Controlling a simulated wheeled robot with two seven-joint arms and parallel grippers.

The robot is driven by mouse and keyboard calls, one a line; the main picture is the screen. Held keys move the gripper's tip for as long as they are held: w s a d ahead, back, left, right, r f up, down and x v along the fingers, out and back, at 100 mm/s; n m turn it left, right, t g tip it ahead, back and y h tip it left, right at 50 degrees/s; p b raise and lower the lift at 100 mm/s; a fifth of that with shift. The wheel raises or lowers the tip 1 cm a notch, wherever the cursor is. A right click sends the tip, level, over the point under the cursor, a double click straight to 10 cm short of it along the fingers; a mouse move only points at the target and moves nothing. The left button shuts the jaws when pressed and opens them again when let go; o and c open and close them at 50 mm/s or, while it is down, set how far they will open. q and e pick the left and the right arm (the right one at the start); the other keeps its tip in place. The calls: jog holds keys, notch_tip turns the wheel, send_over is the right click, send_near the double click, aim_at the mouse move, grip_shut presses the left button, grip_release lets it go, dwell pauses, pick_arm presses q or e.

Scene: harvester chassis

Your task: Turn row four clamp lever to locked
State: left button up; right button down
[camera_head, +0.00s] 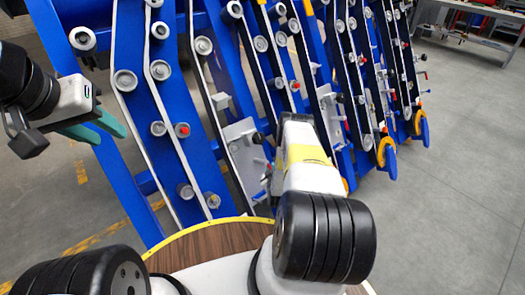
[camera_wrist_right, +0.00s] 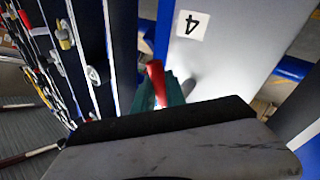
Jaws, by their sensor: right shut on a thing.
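The clamp lever (camera_wrist_right: 157,80) shows red in the right wrist view, beside a pale plate (camera_wrist_right: 235,50) marked with an upside-down 4 (camera_wrist_right: 190,26). My right gripper (camera_wrist_right: 161,92) has its teal fingers around the red lever and is shut on it. The lever's lower part is hidden between the fingers and behind the gripper body. In the head view my right arm covers the right fingers and this lever. My left gripper (camera_head: 112,138) hangs at the left in the head view, its teal fingers apart and empty.
Blue slanted chassis beams (camera_head: 175,100) with rollers and pale strips fill the middle. Other plates with pegs (camera_head: 243,150) stand close to my right arm. Orange and blue rounded ends (camera_head: 387,157) stick out at the right. The grey floor (camera_head: 455,180) at the right is clear.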

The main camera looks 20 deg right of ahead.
jog(key=shift+s+a+f+m+g+h, duration=0.1)
jog(key=shift+s+a+m+g+h, duration=0.2)
jog(key=shift+m+g, duration=0.5)
jog(key=shift+s+a+f+m+g, duration=0.1)
jog(key=shift+a+m+g, duration=0.3)
jog(key=shift+m, duration=0.8)
jog(key=c, duration=1.4)
grip_release()
jog(key=shift+o, duration=0.2)
jog(key=v, duration=0.7)
jog(key=shift+s+r, duration=0.2)
jog(key=shift+s, duration=0.1)
jog(key=shift+a, duration=0.1)
